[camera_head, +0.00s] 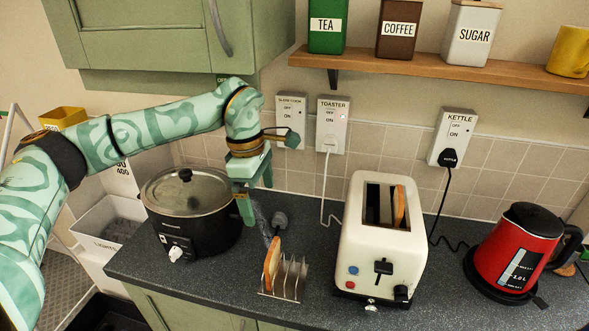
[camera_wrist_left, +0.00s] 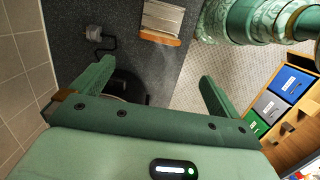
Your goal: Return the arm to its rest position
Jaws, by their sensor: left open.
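My left arm (camera_head: 160,125), green and patterned, reaches in from the left over the counter. Its gripper (camera_head: 257,203) points down, open and empty, just right of the black slow cooker (camera_head: 192,210). The left wrist view shows the two fingers spread apart (camera_wrist_left: 156,72) with nothing held between them. A dark rounded shape, probably the slow cooker, is partly hidden behind the gripper there. My right gripper is not in view.
A toast rack (camera_head: 290,280) with one slice stands in front of the gripper. A loose plug (camera_head: 279,218) lies nearby. The white toaster (camera_head: 377,253) and red kettle (camera_head: 516,250) stand right. A cupboard (camera_head: 170,35) and shelf (camera_head: 440,66) are above.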

